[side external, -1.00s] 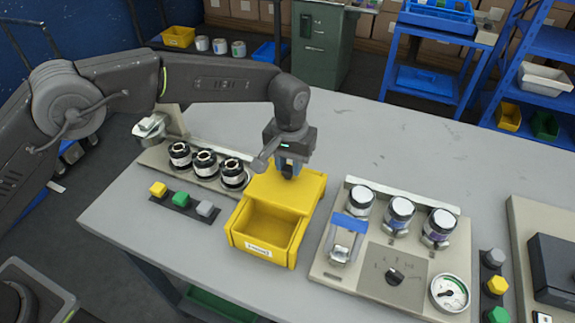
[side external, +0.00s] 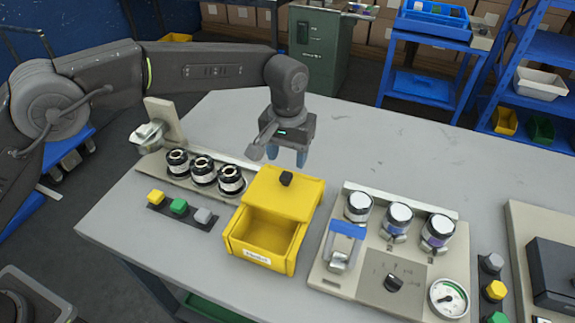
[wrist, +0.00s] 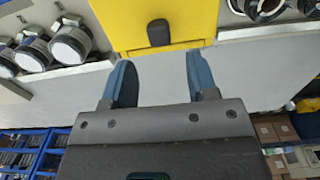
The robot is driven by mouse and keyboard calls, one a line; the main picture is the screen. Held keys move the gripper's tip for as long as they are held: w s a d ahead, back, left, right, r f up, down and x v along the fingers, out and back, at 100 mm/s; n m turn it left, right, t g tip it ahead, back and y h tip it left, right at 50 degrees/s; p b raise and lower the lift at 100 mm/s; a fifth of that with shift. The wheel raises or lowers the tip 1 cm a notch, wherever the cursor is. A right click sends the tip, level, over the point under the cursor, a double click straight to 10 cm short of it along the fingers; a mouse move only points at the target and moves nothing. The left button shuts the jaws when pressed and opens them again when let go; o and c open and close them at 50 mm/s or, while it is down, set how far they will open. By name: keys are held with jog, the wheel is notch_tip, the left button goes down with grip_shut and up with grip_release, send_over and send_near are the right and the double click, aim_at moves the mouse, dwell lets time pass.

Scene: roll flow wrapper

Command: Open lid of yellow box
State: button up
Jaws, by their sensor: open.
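The yellow box (side external: 262,252) stands on the grey table. Its front part is open and shows an empty inside. Its yellow lid (side external: 268,196) lies slid back over the rear part, with a black knob (side external: 286,178) on top near the rear edge. The knob (wrist: 158,33) and lid (wrist: 185,15) also show at the top of the wrist view. My gripper (side external: 287,158) is behind and above the box, apart from the knob. Its two blue fingers (wrist: 158,80) are spread with nothing between them.
A panel with black round parts (side external: 204,170) lies left of the box, with a button strip (side external: 180,208) in front. A panel with jars, a blue-handled clamp (side external: 346,230) and a gauge (side external: 449,297) stands to the right. The table behind is clear.

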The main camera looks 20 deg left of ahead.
aim_at(287, 173)
notch_tip(287, 173, up, 9)
dwell(0.3)
dwell(0.4)
jog(key=s+a+r+t, duration=0.1)
jog(key=s+a+r, duration=0.45)
jog(key=a, duration=0.25)
jog(key=s+a+r+t, duration=0.2)
jog(key=s+a+r, duration=0.3)
jog(key=a+r, duration=0.25)
jog(key=s+a+f+t, duration=0.1)
jog(key=s+a+f, duration=0.3)
jog(key=s, duration=0.5)
jog(key=s+a+f+t, duration=0.1)
jog(key=s+a+f, duration=0.2)
jog(key=s+a, duration=0.4)
jog(key=s, duration=0.2)
jog(key=shift+s+f+t, duration=0.3)
jog(key=shift+s+f, duration=0.05)
